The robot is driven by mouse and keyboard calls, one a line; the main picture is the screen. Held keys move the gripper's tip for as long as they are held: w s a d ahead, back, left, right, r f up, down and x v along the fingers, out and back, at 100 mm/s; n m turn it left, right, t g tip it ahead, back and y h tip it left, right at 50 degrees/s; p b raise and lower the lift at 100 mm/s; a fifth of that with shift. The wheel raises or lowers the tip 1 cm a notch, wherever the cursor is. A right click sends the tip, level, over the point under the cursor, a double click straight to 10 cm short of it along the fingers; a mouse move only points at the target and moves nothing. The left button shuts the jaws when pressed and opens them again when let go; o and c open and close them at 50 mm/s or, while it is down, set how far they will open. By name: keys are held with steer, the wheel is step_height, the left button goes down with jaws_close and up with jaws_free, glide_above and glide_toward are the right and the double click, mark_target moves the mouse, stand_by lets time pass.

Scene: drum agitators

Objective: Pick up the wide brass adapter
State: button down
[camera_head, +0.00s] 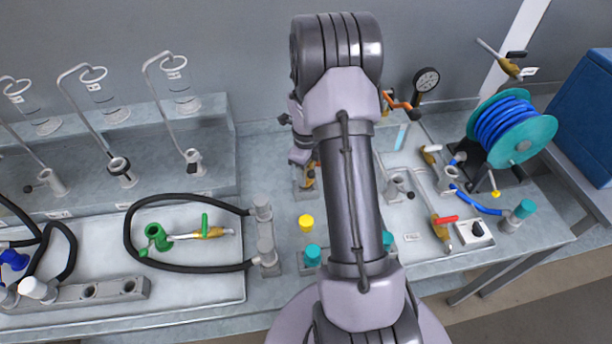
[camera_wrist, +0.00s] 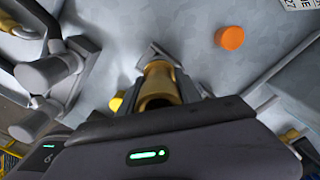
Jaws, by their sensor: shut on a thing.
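A brass adapter (camera_wrist: 158,84) shows in the wrist view, a hollow golden piece with its round opening towards the camera. My gripper (camera_wrist: 161,78) is shut on it, with a grey finger on each side. A small bracket-like grey part shows just beyond the brass piece; I cannot tell whether they touch. In the head view my gripper (camera_head: 301,156) is mostly hidden behind my arm, and a bit of brass (camera_head: 310,175) shows just below it, over the bench.
A yellow cap (camera_head: 307,223) and a teal cap (camera_head: 312,252) are in front of my gripper. A fitting with a black hose (camera_head: 263,208) stands to the left. A blue hose reel (camera_head: 505,125) and a gauge (camera_head: 427,79) are to the right. An orange cap (camera_wrist: 229,38) is near the adapter.

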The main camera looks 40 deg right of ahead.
steer(key=s+a+r, duration=0.2)
steer(key=s+a, duration=0.6)
steer(key=s, duration=0.5)
steer(key=shift+s+a+r, duration=0.15)
steer(key=shift+s+a, duration=0.05)
steer(key=shift+s, duration=0.15)
